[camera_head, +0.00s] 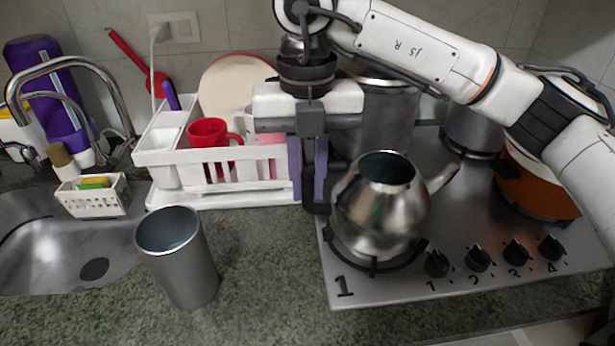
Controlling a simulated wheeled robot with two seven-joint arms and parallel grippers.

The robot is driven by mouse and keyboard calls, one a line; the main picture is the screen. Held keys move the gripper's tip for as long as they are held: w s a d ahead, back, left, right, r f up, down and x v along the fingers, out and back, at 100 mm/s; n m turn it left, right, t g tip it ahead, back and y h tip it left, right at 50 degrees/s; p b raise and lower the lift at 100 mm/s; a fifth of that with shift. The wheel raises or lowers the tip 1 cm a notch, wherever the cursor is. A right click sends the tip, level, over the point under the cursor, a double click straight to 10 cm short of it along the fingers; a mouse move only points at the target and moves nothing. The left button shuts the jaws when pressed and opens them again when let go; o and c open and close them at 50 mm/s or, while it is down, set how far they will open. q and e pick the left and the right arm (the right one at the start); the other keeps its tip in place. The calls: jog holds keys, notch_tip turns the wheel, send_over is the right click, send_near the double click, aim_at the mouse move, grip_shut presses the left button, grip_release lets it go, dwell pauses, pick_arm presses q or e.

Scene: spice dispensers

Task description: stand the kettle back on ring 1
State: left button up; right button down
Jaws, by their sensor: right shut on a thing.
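The metal kettle (382,212) is upright over ring 1 (372,265), the front-left ring of the steel hob, beside the printed "1". Its base seems to rest on the black pan support, but I cannot tell whether a small gap remains. Its spout points right and its top opening shows. My right gripper (309,200) reaches down at the kettle's left side, shut on its handle, which the fingers mostly hide. My left gripper is not in view.
A grey metal cup (178,257) stands on the counter at front left. A white dish rack (225,175) with a red mug is close to my right gripper's left. A large pot (385,115) stands behind the kettle. Knobs (477,258) line the hob's front.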

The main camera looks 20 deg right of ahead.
jog(key=shift+r, duration=0.1)
jog(key=shift+f+b, duration=0.55)
jog(key=shift+f, duration=0.05)
jog(key=c, duration=1.7)
grip_release()
jog(key=shift+r+p, duration=0.35)
notch_tip(320, 180, up, 12)
jog(key=shift+r+p, duration=0.25)
jog(key=shift+p, duration=0.25)
